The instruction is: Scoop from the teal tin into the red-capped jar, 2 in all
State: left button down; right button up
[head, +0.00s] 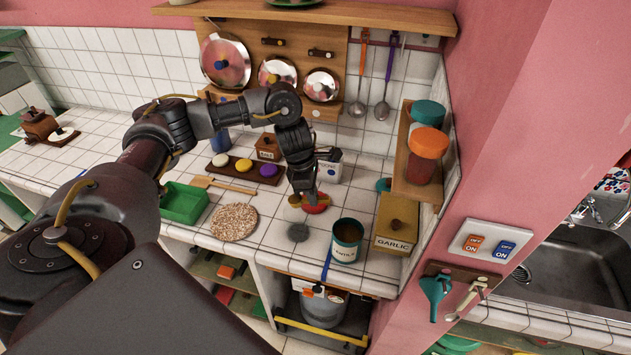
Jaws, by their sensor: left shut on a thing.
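The teal tin (347,242), with a pale label, stands open near the front edge of the counter. A jar with an orange-red cap (427,147) stands on the small wooden wall shelf, its cap on. My left gripper (305,196) points down, left of and behind the tin. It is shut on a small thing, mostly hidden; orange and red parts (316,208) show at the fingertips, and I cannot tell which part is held. A flat grey round piece (298,232) shows just below, between gripper and tin. My right gripper is not in view.
A wooden GARLIC box (396,223) stands right of the tin. A teal-capped jar (428,112) is beside the red-capped one. A speckled round mat (234,221), a green tray (184,202) and a white box (328,171) surround the gripper. Ladles (383,108) hang behind.

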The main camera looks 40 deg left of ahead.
pick_arm(q)
jog(key=shift+w+a+r+m, duration=0.2)
jog(key=shift+w+a+m, duration=0.25)
jog(key=shift+m, duration=0.55)
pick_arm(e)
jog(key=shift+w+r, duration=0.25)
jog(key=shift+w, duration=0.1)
pick_arm(q)
jog(key=shift+s, duration=0.1)
